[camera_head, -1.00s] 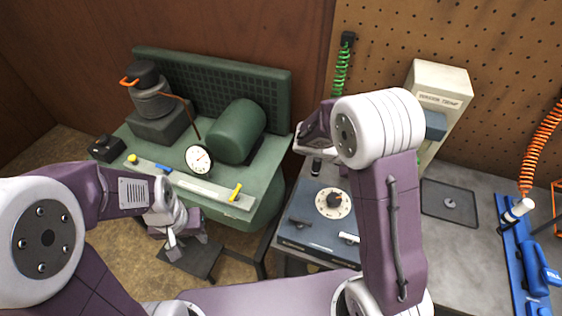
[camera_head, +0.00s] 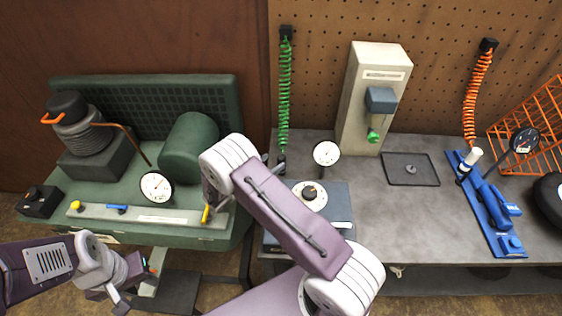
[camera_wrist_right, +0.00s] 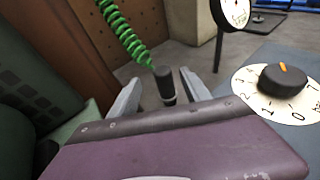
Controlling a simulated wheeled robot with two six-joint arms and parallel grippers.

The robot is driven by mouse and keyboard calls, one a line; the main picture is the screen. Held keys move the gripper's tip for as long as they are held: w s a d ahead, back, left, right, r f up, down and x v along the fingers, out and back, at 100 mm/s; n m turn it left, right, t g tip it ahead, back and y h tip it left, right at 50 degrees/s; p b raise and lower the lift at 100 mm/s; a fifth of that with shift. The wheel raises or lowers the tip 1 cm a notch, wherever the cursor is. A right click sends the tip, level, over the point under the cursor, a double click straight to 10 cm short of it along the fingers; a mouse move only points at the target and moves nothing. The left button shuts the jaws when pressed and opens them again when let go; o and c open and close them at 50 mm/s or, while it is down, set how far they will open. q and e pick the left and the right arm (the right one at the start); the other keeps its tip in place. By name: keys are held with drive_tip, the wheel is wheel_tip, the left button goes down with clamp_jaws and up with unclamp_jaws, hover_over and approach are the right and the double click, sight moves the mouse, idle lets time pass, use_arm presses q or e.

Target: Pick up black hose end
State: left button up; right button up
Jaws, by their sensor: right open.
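The black hose end (camera_head: 281,164) hangs at the bottom of the green coiled hose (camera_head: 285,95), in front of the pegboard. In the right wrist view, the black hose end (camera_wrist_right: 165,86) stands nearly upright between the two fingers of my right gripper (camera_wrist_right: 160,82). These fingers are open, with a visible gap on each side of it. In the head view my right gripper is mostly hidden behind its own arm. My left gripper (camera_head: 131,287) is low at the left, by the green bench's front, away from the hose; its jaw opening is unclear.
A dial gauge (camera_head: 326,155) stands just right of the hose end. A blue-grey box with a round dial (camera_head: 310,195) is close in front. The green compressor (camera_head: 190,148) is to the left.

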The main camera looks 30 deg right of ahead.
sight(281, 158)
drive_tip(key=x, duration=0.2)
drive_tip(key=p+x, duration=0.1)
drive_tip(key=x, duration=0.1)
drive_tip(key=shift+s+d, duration=0.15)
drive_tip(key=shift+d, duration=0.1)
drive_tip(key=shift+d+f, duration=0.1)
drive_tip(key=shift+f, duration=0.05)
clamp_jaws()
wheel_tip(281, 158, up, 10)
drive_tip(key=shift+b, duration=0.35)
